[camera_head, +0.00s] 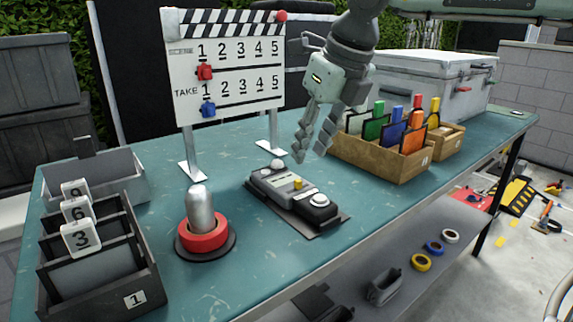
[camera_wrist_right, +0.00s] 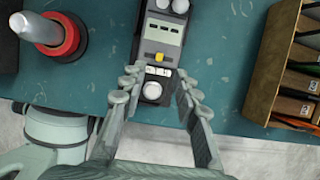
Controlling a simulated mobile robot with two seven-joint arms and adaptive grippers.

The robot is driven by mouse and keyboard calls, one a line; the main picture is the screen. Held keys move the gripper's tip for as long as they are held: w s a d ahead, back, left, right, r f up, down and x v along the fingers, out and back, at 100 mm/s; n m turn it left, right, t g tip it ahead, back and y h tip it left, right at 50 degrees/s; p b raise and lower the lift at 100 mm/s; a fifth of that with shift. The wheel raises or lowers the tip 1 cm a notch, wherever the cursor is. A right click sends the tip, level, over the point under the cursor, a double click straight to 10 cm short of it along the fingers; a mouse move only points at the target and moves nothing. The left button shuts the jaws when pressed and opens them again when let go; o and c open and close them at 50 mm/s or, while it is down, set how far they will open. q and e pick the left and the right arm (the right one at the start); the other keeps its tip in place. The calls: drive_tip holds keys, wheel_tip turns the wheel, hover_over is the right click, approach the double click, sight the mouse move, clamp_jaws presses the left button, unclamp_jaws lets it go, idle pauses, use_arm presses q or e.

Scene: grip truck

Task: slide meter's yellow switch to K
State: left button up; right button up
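The meter (camera_head: 272,182) is a grey and black box lying on a dark plate on the teal table. Its small yellow switch (camera_head: 297,183) sits on the top face, between a whitish knob end and a round white button. In the right wrist view, the yellow switch (camera_wrist_right: 159,57) lies just beyond the fingertips, on the meter (camera_wrist_right: 161,33). Letters beside it are too small to read. My right gripper (camera_head: 311,152) points down above the meter, open and empty. In the wrist view, its fingers (camera_wrist_right: 158,78) are spread on either side of the meter's near end. My left gripper is not in view.
A metal cylinder in a red ring (camera_head: 203,235) stands left of the meter. A wooden box (camera_head: 375,158) of coloured cards stands to the right. A clapperboard sign (camera_head: 228,110) stands behind. A dark number-card rack (camera_head: 100,285) is at the left.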

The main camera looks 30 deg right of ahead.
sight(300, 181)
drive_tip(key=x, duration=0.6)
drive_tip(key=shift+s, duration=0.2)
drive_tip(key=shift+w+f, duration=0.15)
drive_tip(key=shift+f, duration=0.25)
drive_tip(key=shift+w+f, duration=0.15)
drive_tip(key=shift+f, duration=0.05)
drive_tip(key=c, duration=0.7)
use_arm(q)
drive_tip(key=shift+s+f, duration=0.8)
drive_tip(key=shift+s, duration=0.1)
use_arm(e)
clamp_jaws()
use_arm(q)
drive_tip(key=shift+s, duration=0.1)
